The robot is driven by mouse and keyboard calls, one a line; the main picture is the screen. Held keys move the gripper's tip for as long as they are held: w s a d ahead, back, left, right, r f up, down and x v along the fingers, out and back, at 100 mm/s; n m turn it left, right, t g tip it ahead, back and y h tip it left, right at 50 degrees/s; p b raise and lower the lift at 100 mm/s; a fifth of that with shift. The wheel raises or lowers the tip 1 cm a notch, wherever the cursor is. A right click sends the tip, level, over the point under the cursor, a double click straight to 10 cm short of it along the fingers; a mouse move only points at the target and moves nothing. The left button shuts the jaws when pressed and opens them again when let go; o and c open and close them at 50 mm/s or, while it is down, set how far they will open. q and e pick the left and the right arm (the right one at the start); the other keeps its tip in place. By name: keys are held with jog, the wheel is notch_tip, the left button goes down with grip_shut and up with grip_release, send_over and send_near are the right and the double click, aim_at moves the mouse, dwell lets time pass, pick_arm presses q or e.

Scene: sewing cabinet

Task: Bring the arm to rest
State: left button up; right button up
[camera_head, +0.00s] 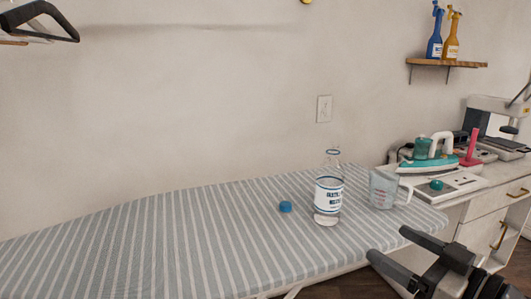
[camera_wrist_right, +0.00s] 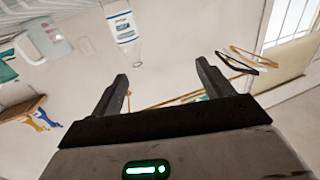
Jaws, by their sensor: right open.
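My right gripper (camera_head: 387,244) is at the lower right in the head view, just in front of the right end of the ironing board (camera_head: 130,245). Its two dark fingers are spread apart with nothing between them. In the right wrist view the gripper (camera_wrist_right: 162,69) also shows open and empty, the wrist view being tilted. A clear bottle with a white and blue label (camera_head: 328,195) stands upright on the board, left of the gripper and apart from it. It also shows at the top of the wrist view (camera_wrist_right: 124,27). My left gripper is not in view.
A blue cap (camera_head: 286,207) lies left of the bottle, and a clear measuring jug (camera_head: 384,188) stands right of it. A teal iron (camera_head: 428,161) and a sewing machine (camera_head: 493,122) are on the cabinet at right. Spray bottles (camera_head: 435,35) stand on a wall shelf (camera_head: 447,62). The board's left is clear.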

pick_arm(q)
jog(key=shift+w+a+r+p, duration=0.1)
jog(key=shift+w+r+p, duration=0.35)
jog(key=shift+p, duration=0.3)
pick_arm(e)
jog(key=s+a+f+m+g+h, duration=0.2)
jog(key=s+f, duration=0.5)
jog(key=f, duration=0.6)
jog(key=s+a+f+m+g+h, duration=0.2)
jog(key=s+a+f+h, duration=0.3)
jog(key=f, duration=0.8)
jog(key=shift+s+a+f+m, duration=0.15)
jog(key=shift+s+a+m, duration=0.3)
jog(key=shift+s, duration=0.6)
